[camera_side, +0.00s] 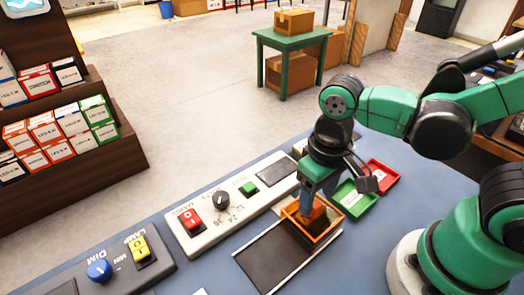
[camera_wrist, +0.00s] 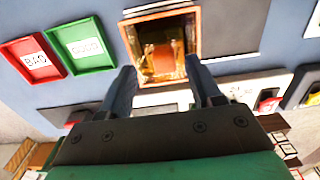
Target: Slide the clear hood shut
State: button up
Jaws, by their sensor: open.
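An orange-framed box (camera_side: 327,236) stands on the blue bench beside a flat black plate (camera_side: 272,262). In the wrist view the frame (camera_wrist: 197,28) surrounds an amber interior with a reddish block (camera_wrist: 160,58) inside. I cannot clearly make out a clear hood; any see-through panel blends into the box. My gripper (camera_side: 306,205) points down at the box, and its fingers hide part of it. In the wrist view my gripper (camera_wrist: 157,72) is open, its two dark fingers apart on either side of the box opening. Contact cannot be told.
A green tray (camera_side: 353,201) and a red tray (camera_side: 383,177) lie just beyond the box; they are marked GOOD (camera_wrist: 88,48) and BAD (camera_wrist: 36,60). A control panel (camera_side: 235,210) with a red switch, black knob and green button lies left of it. A lamp panel (camera_side: 100,268) sits nearer.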

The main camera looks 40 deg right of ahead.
aim_at(318, 202)
jog(key=shift+r, duration=2.15)
notch_tip(318, 202, up, 5)
grip_shut()
jog(key=shift+d, duration=0.1)
dwell(0.4)
jog(key=w+d+f+t, duration=0.2)
jog(key=w+d+t, duration=0.4)
jog(key=t, duration=0.1)
jog(key=shift+d+f, duration=0.3)
jog(key=shift+d, duration=0.1)
